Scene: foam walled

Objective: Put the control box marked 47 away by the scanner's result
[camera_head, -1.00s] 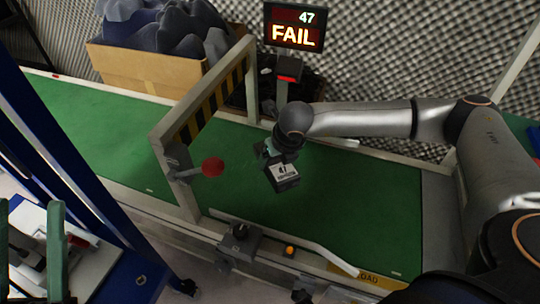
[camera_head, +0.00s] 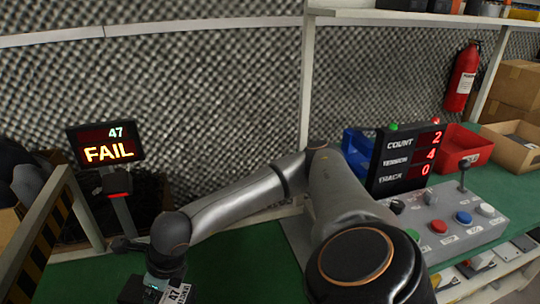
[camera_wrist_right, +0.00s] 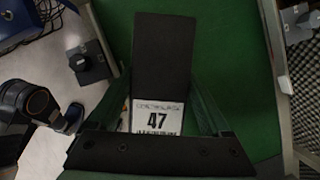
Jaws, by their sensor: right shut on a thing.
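The control box marked 47 (camera_wrist_right: 162,60) is black with a white label and fills the middle of the right wrist view. Its label also shows at the bottom edge of the head view (camera_head: 179,293). My right gripper (camera_wrist_right: 162,108) is shut on it, with a finger on each side, and holds it over the green belt (camera_head: 235,268). The scanner's display (camera_head: 105,144) reads 47 and FAIL. A blue bin (camera_head: 357,150) and a red bin (camera_head: 463,148) stand at the right, partly hidden by a display. My left gripper is out of view.
A display (camera_head: 407,159) reads COUNT 2, TENSION 4, TRACK 0. A button panel (camera_head: 450,222) stands in front of it. An open cardboard box (camera_head: 515,150) is right of the red bin. The striped scanner gate (camera_head: 40,240) is at left.

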